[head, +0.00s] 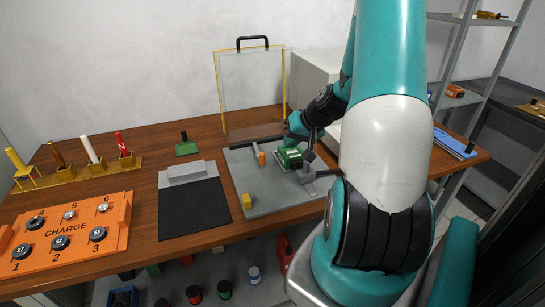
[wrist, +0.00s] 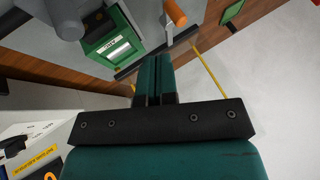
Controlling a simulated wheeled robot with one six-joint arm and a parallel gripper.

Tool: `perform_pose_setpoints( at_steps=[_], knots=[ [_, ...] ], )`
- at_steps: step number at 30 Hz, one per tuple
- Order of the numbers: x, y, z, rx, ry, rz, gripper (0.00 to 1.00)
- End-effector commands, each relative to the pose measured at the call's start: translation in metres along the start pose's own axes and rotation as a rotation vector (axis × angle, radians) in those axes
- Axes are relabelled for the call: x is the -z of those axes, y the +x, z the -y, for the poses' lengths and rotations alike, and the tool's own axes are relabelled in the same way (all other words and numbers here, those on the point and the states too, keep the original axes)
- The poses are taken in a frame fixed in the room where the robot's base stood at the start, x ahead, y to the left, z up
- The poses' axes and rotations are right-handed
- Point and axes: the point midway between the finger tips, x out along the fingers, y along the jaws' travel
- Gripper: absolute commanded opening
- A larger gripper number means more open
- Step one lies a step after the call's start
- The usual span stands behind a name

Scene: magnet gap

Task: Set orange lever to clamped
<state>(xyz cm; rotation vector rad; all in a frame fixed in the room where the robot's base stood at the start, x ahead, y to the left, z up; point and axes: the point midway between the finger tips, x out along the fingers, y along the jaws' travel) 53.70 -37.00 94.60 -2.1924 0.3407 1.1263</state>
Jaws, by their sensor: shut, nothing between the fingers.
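The orange lever (head: 261,158) is a short grey arm with an orange grip, on the grey plate (head: 270,202) in the head view. In the wrist view its orange grip (wrist: 175,13) shows at the top, right of centre, and its grey arm runs below it. My gripper (wrist: 153,58) is shut and empty in the wrist view, apart from the lever. In the head view it is over the back right of the plate, partly hidden by my arm. A green device with a small display (head: 289,157) stands right of the lever; its display (wrist: 116,48) also shows in the wrist view.
A grey post with a base (head: 307,174) stands right of the green device. A clear yellow-edged panel (head: 250,85) stands behind the plate. The orange CHARGE board (head: 66,243) and dark mat (head: 193,210) lie left.

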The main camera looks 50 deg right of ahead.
Motion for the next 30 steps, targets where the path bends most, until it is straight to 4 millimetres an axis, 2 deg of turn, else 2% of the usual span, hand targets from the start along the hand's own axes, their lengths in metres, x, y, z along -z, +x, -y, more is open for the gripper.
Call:
perform_pose_setpoints(
  at_steps=[7,11,24,30],
  knots=[
    [0.0,0.0,0.001,0.001,-0.001,0.002,0.0],
    [-0.001,0.009,0.002,0.002,-0.002,0.005,0.0],
    [-0.001,0.082,0.002,0.002,-0.002,0.006,0.0],
    [-0.001,0.098,0.002,0.001,-0.002,0.004,0.0]
  ],
)
